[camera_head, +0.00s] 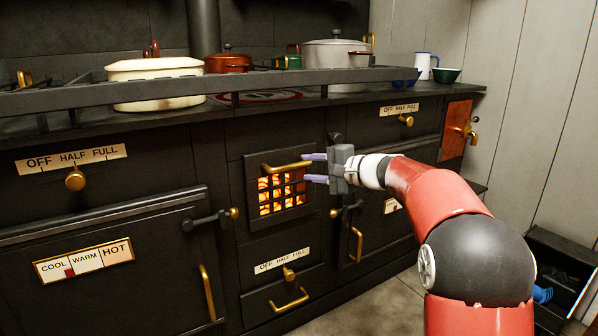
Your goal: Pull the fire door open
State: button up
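The fire door (253,198) is a black square door in the middle of the stove front. Its barred window glows orange, and a brass bar handle (286,167) runs across its top. The door looks shut. My gripper (315,168) reaches in from the right, with its two pale purple fingers apart and pointing left at the door. The upper fingertip is close to the right end of the handle and the lower one is below it. I cannot tell whether they touch it. I see nothing held between them.
A black latch with a brass knob (234,213) sticks out left of the fire door. Below are a brass knob (289,273) and a drawer handle (289,299). Pots, including a cream one (155,92), stand behind the stove rail (200,88). A black bin (560,275) stands lower right.

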aim_at(295, 167)
jog(key=x, duration=0.6)
jog(key=shift+w+a+f, duration=0.1)
jog(key=shift+w+a, duration=0.05)
jog(key=shift+a, duration=0.25)
grip_shut()
